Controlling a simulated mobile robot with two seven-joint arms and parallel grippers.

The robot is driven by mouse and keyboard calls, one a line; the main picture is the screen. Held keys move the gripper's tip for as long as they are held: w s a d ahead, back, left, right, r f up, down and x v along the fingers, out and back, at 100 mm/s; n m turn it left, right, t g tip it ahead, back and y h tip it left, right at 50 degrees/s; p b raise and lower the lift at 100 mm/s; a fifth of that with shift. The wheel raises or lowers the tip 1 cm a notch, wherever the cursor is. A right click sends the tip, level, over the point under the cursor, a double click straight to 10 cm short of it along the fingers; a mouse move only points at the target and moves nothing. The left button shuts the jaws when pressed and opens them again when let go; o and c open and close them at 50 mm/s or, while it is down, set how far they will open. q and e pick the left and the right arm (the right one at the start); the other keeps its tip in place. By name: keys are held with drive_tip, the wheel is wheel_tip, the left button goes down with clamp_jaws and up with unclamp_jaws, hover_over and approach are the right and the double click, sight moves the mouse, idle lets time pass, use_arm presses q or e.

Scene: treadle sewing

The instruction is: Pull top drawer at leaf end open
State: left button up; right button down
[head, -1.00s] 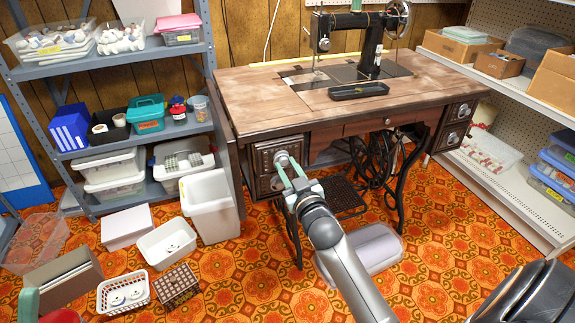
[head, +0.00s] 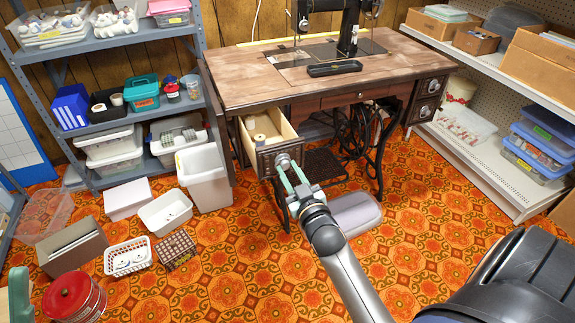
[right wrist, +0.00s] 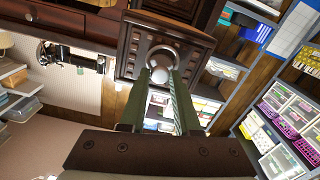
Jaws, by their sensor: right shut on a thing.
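The top drawer (head: 268,137) at the left end of the sewing table stands pulled out, its pale wooden inside open to view with a spool in it. My right gripper (head: 289,167) is shut on the round metal pull (head: 283,159) of the drawer front. In the right wrist view the carved dark drawer front (right wrist: 133,62) faces me, and the pull (right wrist: 160,74) sits between the fingertips of my right gripper (right wrist: 162,82). A pale green piece at the lower left edge of the head view may be part of my left gripper (head: 18,292); its jaws cannot be made out.
The sewing machine (head: 349,28) and a black tray (head: 334,68) are on the tabletop (head: 240,83). A white bin (head: 204,182) stands left of the drawer. Baskets, boxes and a red tin (head: 73,296) lie on the patterned floor. Shelves stand at both sides.

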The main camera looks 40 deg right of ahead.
drive_tip(key=shift+s, duration=0.15)
drive_tip(key=c, duration=0.6)
unclamp_jaws()
use_arm(q)
drive_tip(key=shift+r, duration=0.1)
